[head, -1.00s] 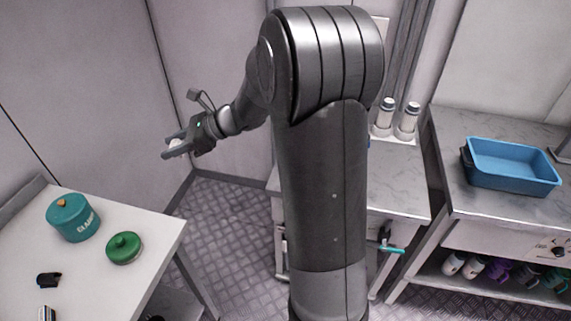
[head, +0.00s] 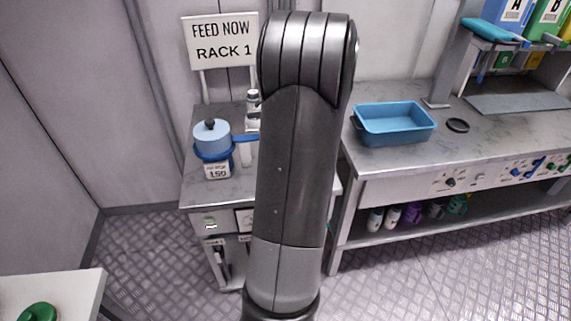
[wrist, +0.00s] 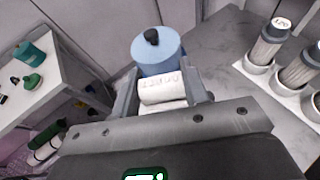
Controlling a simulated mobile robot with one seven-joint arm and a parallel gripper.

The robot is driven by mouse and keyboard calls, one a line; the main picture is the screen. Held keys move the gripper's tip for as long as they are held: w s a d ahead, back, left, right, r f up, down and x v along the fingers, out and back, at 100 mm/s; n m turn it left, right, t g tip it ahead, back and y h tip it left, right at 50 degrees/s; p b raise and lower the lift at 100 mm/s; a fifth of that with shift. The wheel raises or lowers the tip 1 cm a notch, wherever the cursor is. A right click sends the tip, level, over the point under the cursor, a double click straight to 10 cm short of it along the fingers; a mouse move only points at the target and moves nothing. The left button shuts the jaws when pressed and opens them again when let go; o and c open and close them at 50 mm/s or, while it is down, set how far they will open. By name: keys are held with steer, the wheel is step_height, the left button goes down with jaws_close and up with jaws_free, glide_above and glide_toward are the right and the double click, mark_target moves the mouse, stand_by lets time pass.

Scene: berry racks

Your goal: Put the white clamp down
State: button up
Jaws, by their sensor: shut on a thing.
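My gripper (wrist: 163,76) is shut on the white clamp (wrist: 160,91), which sits between the two fingers in the wrist view. Faint dark lettering shows on the clamp; its lower part is hidden by the gripper body. In the head view my own arm hides both gripper and clamp. In the wrist view, a light blue pot with a black knob (wrist: 158,50) appears just beyond the fingertips; I cannot tell the gap. The pot also shows in the head view (head: 211,136), on the grey counter (head: 205,186) behind a small "150" display.
A "FEED NOW RACK 1" sign (head: 223,41) stands behind the counter. A blue tub (head: 394,123) and a black ring (head: 457,125) sit on the right bench. A white table (head: 75,292) with a green lid (head: 38,312) is at lower left.

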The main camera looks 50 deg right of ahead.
steer(key=s+d+m+h, duration=0.35)
steer(key=s+d, duration=0.75)
steer(key=s, duration=0.4)
step_height(320, 180, down, 13)
steer(key=w, duration=0.1)
steer(key=x, duration=0.4)
steer(key=a+f+x, duration=0.1)
steer(key=x, duration=0.8)
steer(key=shift+s+a+f, duration=0.25)
steer(key=shift+a+f, duration=0.05)
steer(key=shift+a, duration=0.1)
steer(key=shift+f+t, duration=0.3)
steer(key=shift+f, duration=1.55)
steer(key=shift+f, duration=0.2)
steer(key=o, duration=0.9)
steer(key=shift+o, duration=0.2)
